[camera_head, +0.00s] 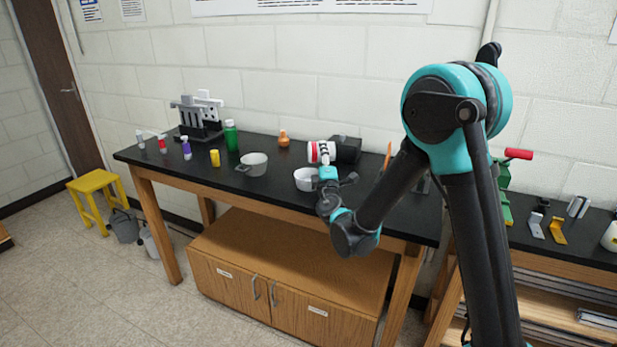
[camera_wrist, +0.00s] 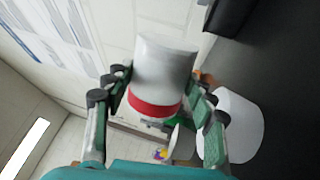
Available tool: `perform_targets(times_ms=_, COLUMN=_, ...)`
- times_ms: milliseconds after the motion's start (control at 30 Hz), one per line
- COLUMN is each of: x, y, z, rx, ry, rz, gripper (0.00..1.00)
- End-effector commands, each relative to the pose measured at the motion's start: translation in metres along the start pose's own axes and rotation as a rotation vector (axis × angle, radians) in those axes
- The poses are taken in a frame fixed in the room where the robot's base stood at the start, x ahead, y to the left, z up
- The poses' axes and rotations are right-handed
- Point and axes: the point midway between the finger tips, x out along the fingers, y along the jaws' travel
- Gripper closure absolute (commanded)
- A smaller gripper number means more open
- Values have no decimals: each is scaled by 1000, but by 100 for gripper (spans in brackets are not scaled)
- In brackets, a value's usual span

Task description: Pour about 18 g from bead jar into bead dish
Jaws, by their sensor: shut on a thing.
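The bead jar (camera_head: 316,152) is white with a red band. My gripper (camera_head: 326,172) is shut on it and holds it above the bench, tipped well over onto its side. In the wrist view the jar (camera_wrist: 163,68) sits between my two fingers (camera_wrist: 155,100). A white round dish (camera_head: 306,181), which looks like the bead dish, stands on the bench below the jar. It shows in the wrist view as a white bowl (camera_wrist: 238,128) beside the right finger. The inside of the jar and any beads are hidden.
A dark box (camera_head: 346,149) is behind the jar. The black bench top (camera_head: 275,190) is clear in front.

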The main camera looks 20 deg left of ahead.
Motion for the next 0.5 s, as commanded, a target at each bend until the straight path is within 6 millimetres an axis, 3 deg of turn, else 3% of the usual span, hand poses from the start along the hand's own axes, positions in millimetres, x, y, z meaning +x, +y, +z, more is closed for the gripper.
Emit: perform_targets(times_ms=500, x=0, y=-2, z=-1, rx=-31, ry=6, rz=0, gripper=76)
